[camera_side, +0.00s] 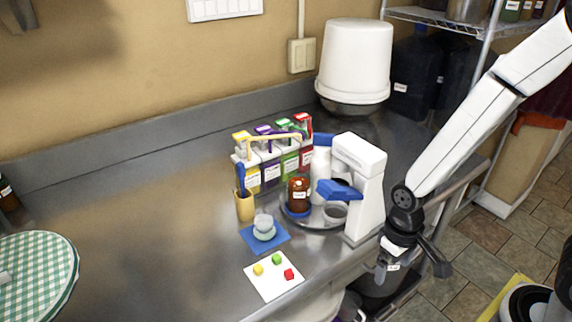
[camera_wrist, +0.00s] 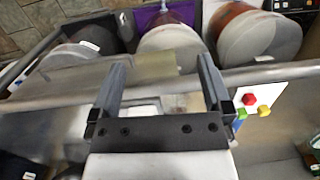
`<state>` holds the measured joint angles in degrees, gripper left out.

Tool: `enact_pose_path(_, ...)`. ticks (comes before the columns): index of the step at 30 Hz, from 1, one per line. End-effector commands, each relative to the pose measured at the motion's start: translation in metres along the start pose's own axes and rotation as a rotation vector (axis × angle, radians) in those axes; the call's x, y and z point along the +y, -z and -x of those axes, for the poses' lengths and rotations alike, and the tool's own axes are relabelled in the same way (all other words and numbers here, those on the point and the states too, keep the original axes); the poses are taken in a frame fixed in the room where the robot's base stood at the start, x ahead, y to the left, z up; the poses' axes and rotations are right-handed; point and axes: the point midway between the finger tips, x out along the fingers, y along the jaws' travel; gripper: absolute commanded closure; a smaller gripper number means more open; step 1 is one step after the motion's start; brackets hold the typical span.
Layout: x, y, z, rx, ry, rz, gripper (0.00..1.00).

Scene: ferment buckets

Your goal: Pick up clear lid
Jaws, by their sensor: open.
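No thing in view can be firmly told as the clear lid. In the wrist view, several large buckets stand past the counter edge with pale, partly see-through round tops: one left (camera_wrist: 68,54), one middle (camera_wrist: 172,46) and one right (camera_wrist: 262,36). In the side view, a small clear cup (camera_side: 263,222) stands on a pale green round base on a blue mat. My gripper (camera_wrist: 163,72) is open, with nothing seen between its fingers. It also shows in the side view (camera_side: 408,274), by the counter's right edge, apart from the cup and mat.
A white card (camera_side: 261,288) holds yellow, green and red cubes. Behind the mat stand a wooden cup (camera_side: 244,206), a rack of coloured-top containers and a white machine (camera_side: 365,185). A white bucket (camera_side: 355,60) stands upside down at the back. The counter's left middle is clear.

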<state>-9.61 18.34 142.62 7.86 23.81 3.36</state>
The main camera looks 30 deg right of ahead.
Motion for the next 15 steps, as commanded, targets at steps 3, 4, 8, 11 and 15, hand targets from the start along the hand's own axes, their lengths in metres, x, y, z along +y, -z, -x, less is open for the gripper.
enact_pose_path(3, -0.012, -0.015, -0.024, -0.101, -0.009, -0.007, 0.00)
enact_pose_path(4, -0.015, -0.019, -0.030, -0.123, -0.012, -0.009, 0.00)
enact_pose_path(8, -0.024, -0.035, -0.050, -0.213, -0.028, -0.021, 0.00)
enact_pose_path(11, -0.031, -0.045, -0.063, -0.271, -0.042, -0.024, 0.00)
enact_pose_path(15, -0.045, -0.050, -0.079, -0.340, -0.052, 0.005, 0.00)
